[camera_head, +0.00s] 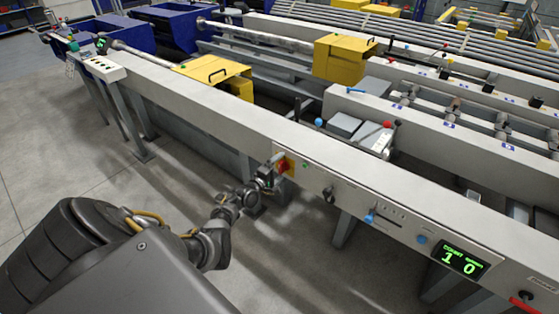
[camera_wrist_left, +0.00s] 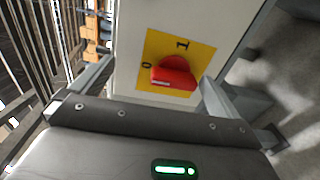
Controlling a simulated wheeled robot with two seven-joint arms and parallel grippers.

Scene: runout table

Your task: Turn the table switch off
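The table switch is a red rotary knob (camera_wrist_left: 173,74) on a yellow plate (camera_wrist_left: 200,52) marked 1 and 0. In the wrist view its grip bar lies roughly level; I cannot tell which mark it points to. In the head view the yellow plate (camera_head: 287,164) sits on the front face of the long grey table beam (camera_head: 222,118). My left gripper (camera_head: 272,170) is right at the switch and partly hides it. In the wrist view the left gripper's fingers (camera_wrist_left: 158,75) are apart, with the knob between them and no clear contact. My right gripper is not in view.
Along the same beam sit a dark knob (camera_head: 329,194), blue knobs (camera_head: 370,217) and a green-lit display (camera_head: 461,261) reading 1 and 0. A yellow housing (camera_head: 212,70) stands on the table behind. Open concrete floor (camera_head: 50,150) lies in front of the beam.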

